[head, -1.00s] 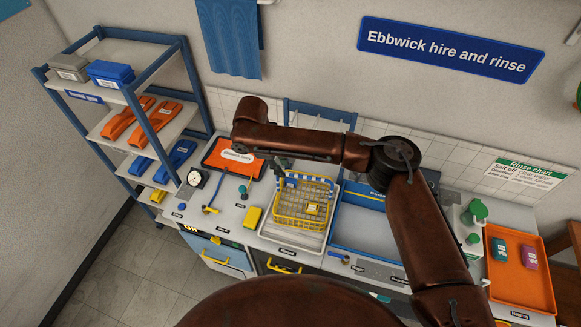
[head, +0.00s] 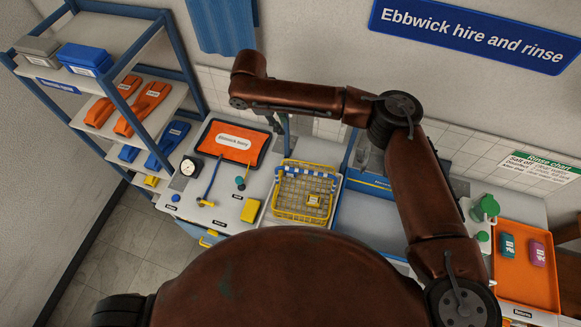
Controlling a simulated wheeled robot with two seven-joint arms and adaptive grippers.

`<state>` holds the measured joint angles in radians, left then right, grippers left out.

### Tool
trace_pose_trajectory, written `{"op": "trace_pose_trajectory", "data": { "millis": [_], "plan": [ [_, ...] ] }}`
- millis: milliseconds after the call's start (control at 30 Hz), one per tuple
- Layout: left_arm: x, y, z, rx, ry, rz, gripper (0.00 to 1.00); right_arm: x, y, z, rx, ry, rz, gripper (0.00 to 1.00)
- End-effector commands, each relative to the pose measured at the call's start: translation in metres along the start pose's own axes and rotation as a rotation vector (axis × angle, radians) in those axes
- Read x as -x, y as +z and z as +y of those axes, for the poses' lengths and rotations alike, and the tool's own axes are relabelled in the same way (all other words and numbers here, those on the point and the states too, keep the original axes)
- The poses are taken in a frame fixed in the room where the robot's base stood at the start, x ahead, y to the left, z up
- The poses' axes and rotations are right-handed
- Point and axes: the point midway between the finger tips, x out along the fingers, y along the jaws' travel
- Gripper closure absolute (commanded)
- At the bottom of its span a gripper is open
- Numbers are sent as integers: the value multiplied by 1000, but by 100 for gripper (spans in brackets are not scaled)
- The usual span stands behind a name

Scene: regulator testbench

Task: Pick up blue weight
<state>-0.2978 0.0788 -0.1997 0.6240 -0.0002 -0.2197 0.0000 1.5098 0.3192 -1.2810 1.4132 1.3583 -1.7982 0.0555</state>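A teal-blue labelled block (head: 508,246) lies in the orange tray (head: 524,287) at the right end of the bench, beside a pink block (head: 538,252). It is the nearest match to a blue weight that I can make out there. My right arm reaches in from the right and crosses above the bench toward the left. My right gripper (head: 277,123) hangs under the far end of that arm, above the back of the bench and well left of the orange tray. It is small and dark, and its fingers are not clear. My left gripper is not in view.
A yellow wire basket (head: 277,208) stands mid-bench, with a yellow block (head: 250,211) to its left. A blue-framed shelf rack (head: 122,87) stands at the left. A green-topped item (head: 485,207) stands just left of the orange tray. The wall is close behind the bench.

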Motion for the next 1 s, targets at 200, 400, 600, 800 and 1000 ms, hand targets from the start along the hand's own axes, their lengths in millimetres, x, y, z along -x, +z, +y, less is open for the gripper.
{"op": "trace_pose_trajectory", "data": {
  "millis": [200, 400, 600, 800, 1000],
  "plan": [
    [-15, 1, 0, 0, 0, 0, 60, -16, -3, -3, -1, -3, -2, 75],
    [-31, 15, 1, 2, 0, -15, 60, -32, -7, -6, 0, -3, -2, 75],
    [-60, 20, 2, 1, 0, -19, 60, -61, -15, -11, 2, -4, -2, 75],
    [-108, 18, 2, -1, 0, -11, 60, -110, -27, -20, 3, -9, -3, 75],
    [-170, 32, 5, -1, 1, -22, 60, -177, -43, -31, 6, -20, -6, 75]
  ]
}}
